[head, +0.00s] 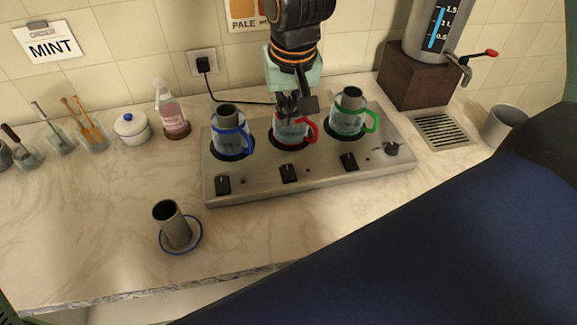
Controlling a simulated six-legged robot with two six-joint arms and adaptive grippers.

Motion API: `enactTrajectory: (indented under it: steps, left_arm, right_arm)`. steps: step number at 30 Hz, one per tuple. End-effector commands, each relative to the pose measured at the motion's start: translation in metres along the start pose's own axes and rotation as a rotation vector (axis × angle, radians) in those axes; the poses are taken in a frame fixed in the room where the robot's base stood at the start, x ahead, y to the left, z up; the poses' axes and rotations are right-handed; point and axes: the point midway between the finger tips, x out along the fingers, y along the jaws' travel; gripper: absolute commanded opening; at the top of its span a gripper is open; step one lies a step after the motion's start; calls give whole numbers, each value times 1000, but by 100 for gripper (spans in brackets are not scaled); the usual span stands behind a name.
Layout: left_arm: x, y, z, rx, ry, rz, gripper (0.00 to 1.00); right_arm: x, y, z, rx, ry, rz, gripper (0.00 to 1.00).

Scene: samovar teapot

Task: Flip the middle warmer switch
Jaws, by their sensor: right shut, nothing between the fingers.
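The warmer (240,187) is a long steel box on the counter with three round plates. Three black switches sit along its front: the left switch (222,185), the middle switch (289,173) and the right switch (349,162). A mug with a red handle (291,133) stands on the middle plate, above the middle switch. My right gripper (290,108) comes down from the top and is shut and empty. It overlaps the top of the red mug in the picture; I cannot tell whether they touch. My left gripper is not in view.
A blue-handled mug (230,140) and a green-handled mug (346,118) flank the red one. A black knob (392,148) is at the warmer's right end. A metal cup (176,228) stands on a blue-rimmed saucer (196,243) at front left.

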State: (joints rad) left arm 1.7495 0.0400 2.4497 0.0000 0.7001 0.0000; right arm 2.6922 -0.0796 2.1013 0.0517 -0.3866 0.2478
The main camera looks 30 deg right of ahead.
Motion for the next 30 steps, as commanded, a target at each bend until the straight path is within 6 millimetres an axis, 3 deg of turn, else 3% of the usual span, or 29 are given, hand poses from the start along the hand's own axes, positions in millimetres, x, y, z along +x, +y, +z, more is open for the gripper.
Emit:
enactTrajectory:
  steps: [5,17,30]
  left_arm:
    - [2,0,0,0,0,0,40]
    - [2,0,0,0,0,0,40]
    - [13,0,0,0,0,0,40]
  right_arm:
    - [2,4,16,2,-32,9,0]
    - [6,4,19,2,-37,9,0]
    - [82,5,22,2,-41,9,0]
